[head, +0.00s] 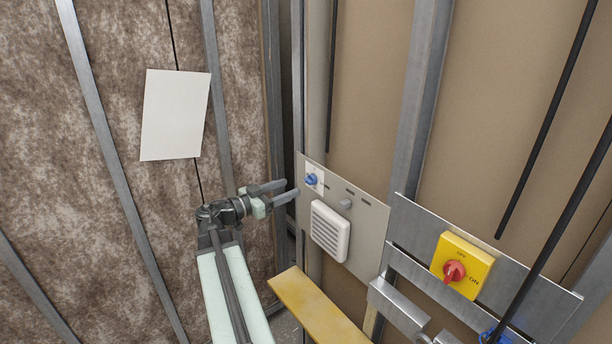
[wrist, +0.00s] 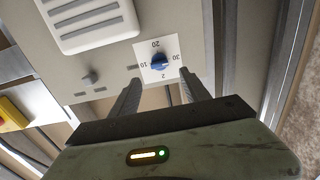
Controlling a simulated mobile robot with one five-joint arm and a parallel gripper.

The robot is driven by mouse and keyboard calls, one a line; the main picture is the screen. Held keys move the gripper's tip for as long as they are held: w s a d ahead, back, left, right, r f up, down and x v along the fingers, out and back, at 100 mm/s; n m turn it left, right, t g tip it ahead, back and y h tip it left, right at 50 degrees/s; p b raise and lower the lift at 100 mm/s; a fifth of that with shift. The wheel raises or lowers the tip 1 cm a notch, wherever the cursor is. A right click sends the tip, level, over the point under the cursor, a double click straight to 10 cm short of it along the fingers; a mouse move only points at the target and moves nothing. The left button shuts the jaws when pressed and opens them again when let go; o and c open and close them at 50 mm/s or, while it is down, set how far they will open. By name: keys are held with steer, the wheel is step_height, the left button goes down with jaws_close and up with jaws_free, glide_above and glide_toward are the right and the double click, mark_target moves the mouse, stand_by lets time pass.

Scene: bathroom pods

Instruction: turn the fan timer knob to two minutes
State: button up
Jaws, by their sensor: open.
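The fan timer knob (head: 311,179) is small and blue, on a white square dial plate at the upper left of a pale panel (head: 370,230). In the wrist view the knob (wrist: 160,62) sits amid the marks 20, 10, 30 and 2, with the 2 on the side facing my gripper. I cannot tell exactly which mark it points at. My gripper (head: 291,188) is open and empty, just left of the knob in the head view. In the wrist view its fingers (wrist: 160,78) lie on either side of the dial, short of the knob, apparently not touching it.
A white louvred vent (head: 330,231) and a small grey knob (head: 346,203) share the panel. A yellow switch box with a red knob (head: 454,271) is at right. A yellowish board (head: 315,312) lies below. Metal studs (head: 415,110) and dark rods stand around.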

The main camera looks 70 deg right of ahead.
mark_target(306, 181)
steer(key=x, duration=0.7)
steer(key=shift+s+d, duration=0.15)
steer(key=shift+d, duration=0.15)
jaws_close()
